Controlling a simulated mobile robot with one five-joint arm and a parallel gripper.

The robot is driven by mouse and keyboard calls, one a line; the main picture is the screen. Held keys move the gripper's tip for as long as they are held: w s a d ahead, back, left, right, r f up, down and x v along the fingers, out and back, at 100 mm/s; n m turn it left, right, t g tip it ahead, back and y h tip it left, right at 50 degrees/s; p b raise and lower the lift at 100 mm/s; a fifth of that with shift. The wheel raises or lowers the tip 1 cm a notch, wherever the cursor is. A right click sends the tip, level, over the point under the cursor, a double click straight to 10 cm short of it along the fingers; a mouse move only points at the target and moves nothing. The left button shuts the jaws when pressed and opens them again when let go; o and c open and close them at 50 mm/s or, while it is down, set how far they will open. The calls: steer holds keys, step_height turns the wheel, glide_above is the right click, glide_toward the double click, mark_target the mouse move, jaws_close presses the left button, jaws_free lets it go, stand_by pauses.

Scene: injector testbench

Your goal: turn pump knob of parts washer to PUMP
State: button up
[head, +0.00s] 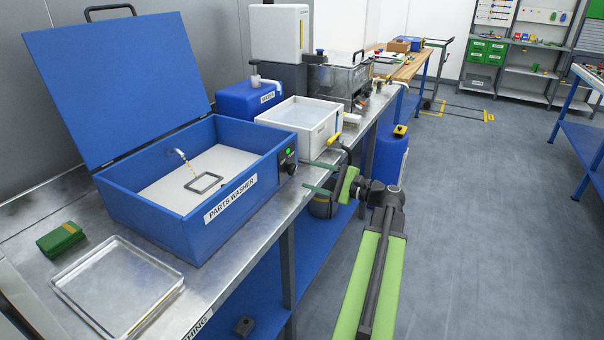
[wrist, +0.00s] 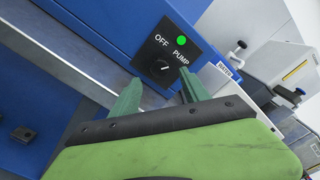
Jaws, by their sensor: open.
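The blue parts washer (head: 150,213) stands on the metal bench with its lid raised. Its black control panel (head: 287,160) is on the right end face. In the wrist view the pump knob (wrist: 160,67) is a small black dial below the OFF label, with PUMP to its right and a lit green lamp (wrist: 181,40). A small light mark shows on the knob; its exact setting is hard to tell. My gripper (head: 308,175) is open in front of the panel. In the wrist view its green fingers (wrist: 158,84) are spread below and either side of the knob, apparently empty.
The floor (head: 480,210) right of the bench is clear.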

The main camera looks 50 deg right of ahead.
steer(key=v, duration=1.2)
steer(key=shift+s, duration=0.25)
steer(key=shift+f, duration=0.1)
